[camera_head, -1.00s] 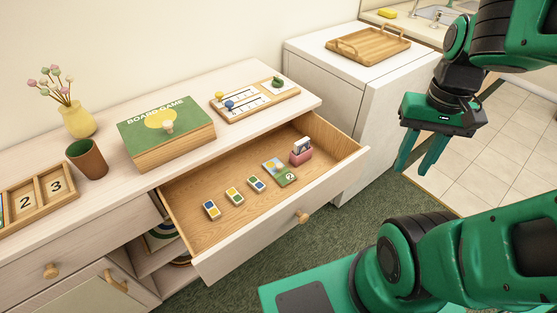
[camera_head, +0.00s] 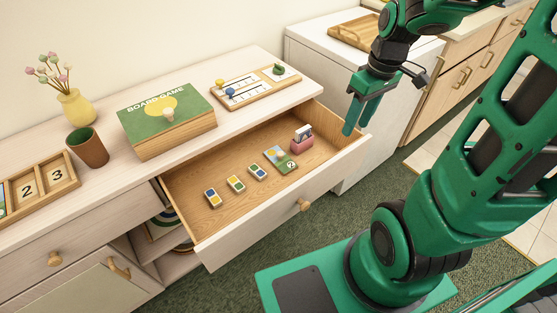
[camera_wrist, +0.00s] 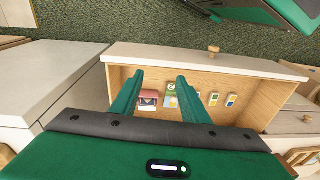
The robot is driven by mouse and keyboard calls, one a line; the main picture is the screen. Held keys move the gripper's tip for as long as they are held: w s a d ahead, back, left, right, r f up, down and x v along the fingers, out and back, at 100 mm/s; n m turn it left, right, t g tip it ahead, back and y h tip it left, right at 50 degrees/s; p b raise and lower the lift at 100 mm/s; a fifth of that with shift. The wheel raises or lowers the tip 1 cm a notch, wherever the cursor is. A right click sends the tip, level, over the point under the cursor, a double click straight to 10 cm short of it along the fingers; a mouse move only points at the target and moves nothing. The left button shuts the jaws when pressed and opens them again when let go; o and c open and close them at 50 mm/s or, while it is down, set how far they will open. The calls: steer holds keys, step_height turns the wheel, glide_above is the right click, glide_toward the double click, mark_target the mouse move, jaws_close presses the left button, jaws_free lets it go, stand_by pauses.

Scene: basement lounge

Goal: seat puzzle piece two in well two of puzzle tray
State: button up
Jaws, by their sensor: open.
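Puzzle piece two (camera_head: 281,159), a green picture tile with a sun and a "2", lies in the open drawer (camera_head: 228,209). It also shows in the wrist view (camera_wrist: 171,95), partly behind a finger. The puzzle tray (camera_head: 64,183) stands at the left of the cabinet top, cut off by the picture edge. Its wells marked "2" (camera_head: 27,190) and "3" (camera_head: 57,174) look empty; a piece shows at its left edge. My gripper (camera_head: 354,124) is open and empty, pointing down above the drawer's right end, apart from the piece.
A pink card holder (camera_head: 302,139) stands right of piece two, and several small tiles (camera_head: 236,183) lie left of it. On the cabinet top are a board game box (camera_head: 165,125), a brown cup (camera_head: 87,147), a yellow vase (camera_head: 75,106) and a wooden game board (camera_head: 255,92).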

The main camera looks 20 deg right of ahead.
steer(key=w+a+f+n+y, duration=0.2)
steer(key=w+a+f+n, duration=0.6)
steer(key=w, duration=0.4)
steer(key=n+y, duration=0.1)
steer(key=n, duration=0.2)
glide_toward(280, 153)
steer(key=f, duration=0.2)
steer(key=shift+t, duration=0.3)
steer(key=shift+a+x, duration=0.15)
steer(key=shift+x, duration=1.45)
steer(key=shift+a+x, duration=0.15)
steer(key=shift+x, duration=1.5)
steer(key=shift+s+r, duration=0.15)
jaws_close()
